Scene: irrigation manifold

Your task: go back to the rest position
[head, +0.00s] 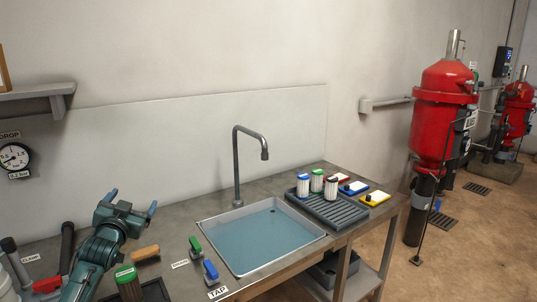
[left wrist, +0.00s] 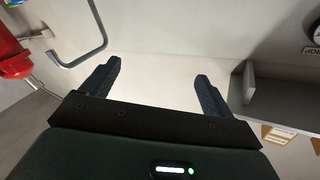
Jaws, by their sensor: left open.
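My left gripper (head: 131,201) is above the left part of the grey bench, its fingers apart and pointing up toward the back wall. Nothing is between the fingers. In the left wrist view the gripper (left wrist: 155,86) shows two dark fingers spread wide with empty space between them, facing the pale wall. My right gripper is in neither view.
A sink (head: 262,240) with water and a tall faucet (head: 237,165) stand right of my left gripper. A drying rack (head: 327,209) holds several filter cartridges. A brush (head: 145,253) and a green-capped cartridge (head: 127,283) are close to my arm. A wall shelf (head: 38,92) is upper left.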

